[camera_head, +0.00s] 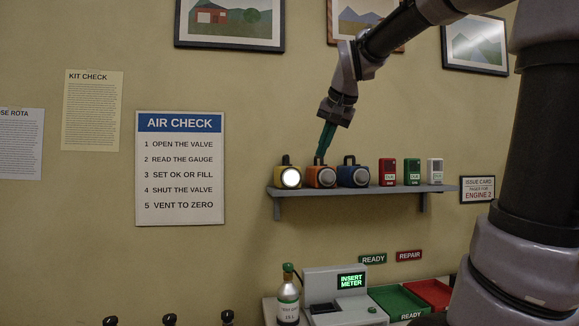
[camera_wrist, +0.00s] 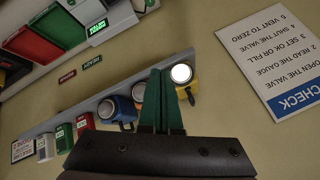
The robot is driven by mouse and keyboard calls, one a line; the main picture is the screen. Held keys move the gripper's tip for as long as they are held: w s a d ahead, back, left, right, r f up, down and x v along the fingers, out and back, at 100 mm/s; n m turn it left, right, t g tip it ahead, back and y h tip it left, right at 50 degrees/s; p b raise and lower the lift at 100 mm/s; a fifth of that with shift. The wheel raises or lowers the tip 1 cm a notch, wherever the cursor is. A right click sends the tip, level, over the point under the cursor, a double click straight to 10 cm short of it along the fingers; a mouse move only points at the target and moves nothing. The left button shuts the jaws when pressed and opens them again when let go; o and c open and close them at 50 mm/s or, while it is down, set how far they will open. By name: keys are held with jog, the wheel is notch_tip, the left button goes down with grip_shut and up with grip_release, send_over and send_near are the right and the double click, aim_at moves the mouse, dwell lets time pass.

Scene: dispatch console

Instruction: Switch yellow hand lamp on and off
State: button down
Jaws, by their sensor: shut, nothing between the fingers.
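The yellow hand lamp (camera_head: 288,176) stands at the left end of the wall shelf, and its round lens glows bright white. It also shows in the wrist view (camera_wrist: 190,84), lit, just beyond my fingertips. My gripper (camera_head: 320,156) is shut and empty, its green fingers pointing down close above the orange hand lamp (camera_head: 321,177), just right of the yellow one. I cannot tell whether the fingers touch either lamp. In the wrist view the fingers (camera_wrist: 162,75) hide most of the orange lamp.
A blue hand lamp (camera_head: 354,175) and red (camera_head: 388,172), green (camera_head: 412,172) and white (camera_head: 435,172) boxes share the shelf (camera_head: 375,190). Below stand a bottle (camera_head: 288,300), a console reading INSERT METER (camera_head: 337,295), and green (camera_head: 398,301) and red (camera_head: 428,292) trays. Wall left of the shelf holds flat signs.

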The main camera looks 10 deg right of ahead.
aim_at(290, 165)
jog(key=w+a+r+m, duration=0.1)
jog(key=w+r, duration=0.3)
jog(key=w, duration=0.7)
jog(key=w+a+r+m+t, duration=0.1)
jog(key=w+a+r, duration=0.2)
jog(key=w, duration=0.7)
jog(key=shift+w+a+r+h, duration=0.2)
jog(key=shift+w+r+h, duration=0.2)
jog(key=shift+r, duration=0.3)
jog(key=shift+f, duration=4.4)
jog(key=shift+f, duration=0.15)
jog(key=shift+f, duration=0.25)
jog(key=shift+f, duration=0.4)
jog(key=shift+r, duration=0.8)
